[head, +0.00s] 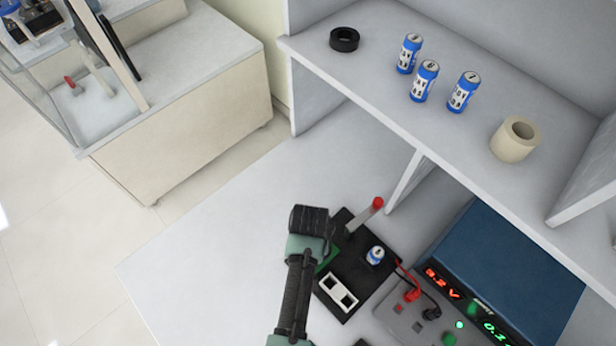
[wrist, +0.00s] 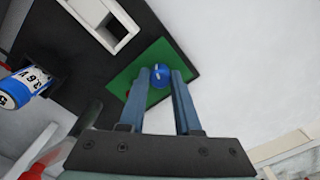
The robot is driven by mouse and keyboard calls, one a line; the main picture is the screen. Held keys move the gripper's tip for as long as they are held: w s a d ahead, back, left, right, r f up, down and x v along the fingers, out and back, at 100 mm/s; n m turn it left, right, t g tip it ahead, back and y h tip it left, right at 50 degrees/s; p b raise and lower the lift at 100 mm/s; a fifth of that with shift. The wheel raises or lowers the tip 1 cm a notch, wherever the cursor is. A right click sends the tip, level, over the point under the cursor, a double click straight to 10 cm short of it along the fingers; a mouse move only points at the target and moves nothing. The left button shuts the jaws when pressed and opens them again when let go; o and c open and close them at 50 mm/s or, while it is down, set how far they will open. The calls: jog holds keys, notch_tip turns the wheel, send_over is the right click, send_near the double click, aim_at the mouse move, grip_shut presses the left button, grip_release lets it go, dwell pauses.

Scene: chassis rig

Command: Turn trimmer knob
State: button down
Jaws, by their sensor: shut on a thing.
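The trimmer knob (wrist: 161,76) is a small round blue knob with a pale slot mark, standing on a green board (wrist: 172,60) at the edge of the black chassis plate. My gripper (wrist: 160,78) is over the board with its two blue-grey fingers on either side of the knob, shut on it. In the head view my arm hides the knob, and only a sliver of the green board (head: 328,258) shows. My wrist (head: 306,225) is above the left side of the black chassis (head: 345,272).
A blue battery cell (head: 375,256) stands on the chassis near a red-tipped lever (head: 377,203) and a white frame with openings (head: 339,292). A power supply (head: 500,265) with red and black leads stands at right. Several batteries and tape rolls are on the shelf. Bare table lies left.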

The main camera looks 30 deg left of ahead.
jog(key=c, duration=0.6)
grip_release()
jog(key=shift+r, duration=0.1)
notch_tip(320, 180, up, 13)
jog(key=shift+p, duration=0.3)
jog(key=shift+d, duration=0.1)
